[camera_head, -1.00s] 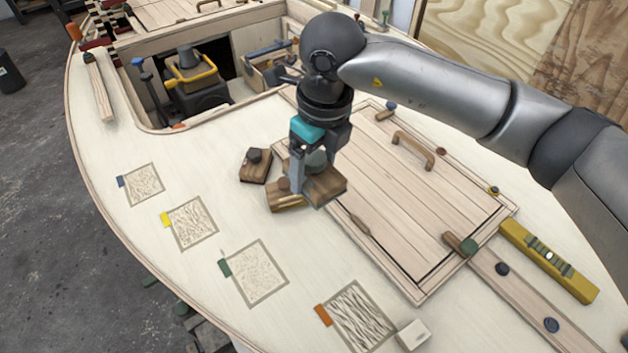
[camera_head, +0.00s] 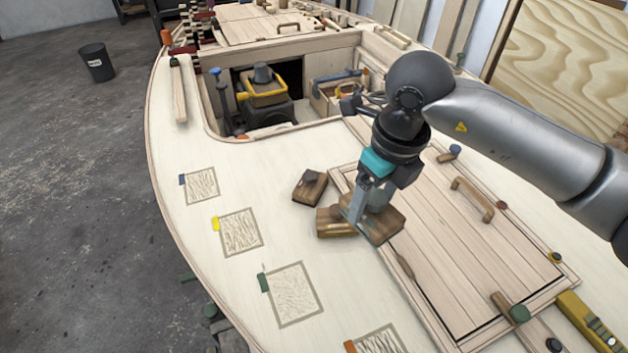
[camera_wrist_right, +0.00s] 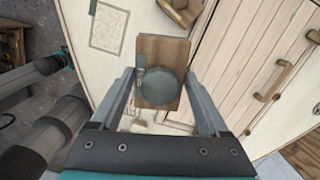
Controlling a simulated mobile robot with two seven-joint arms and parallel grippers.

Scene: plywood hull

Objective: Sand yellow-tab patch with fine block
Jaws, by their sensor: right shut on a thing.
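The yellow-tab patch (camera_head: 241,232) is a framed, wavy-grained square on the pale deck, its yellow tab (camera_head: 215,223) at its left edge. My right gripper (camera_head: 366,216) points down and is shut on a wooden sanding block (camera_head: 388,226), well right of that patch. In the right wrist view the held block (camera_wrist_right: 148,46) has a round grey-green knob between the fingers (camera_wrist_right: 160,80). Another wooden block (camera_head: 330,222) is close beside it on the left, and a third block with a dark knob (camera_head: 311,186) lies behind. Which grit each is, I cannot tell. My left gripper is not in view.
A blue-tab patch (camera_head: 201,185) lies behind, a green-tab patch (camera_head: 292,293) and a partly cut-off orange-tab patch (camera_head: 380,341) in front. A planked hatch (camera_head: 470,240) is at right, an open well (camera_head: 285,95) behind. The deck between blocks and patches is clear.

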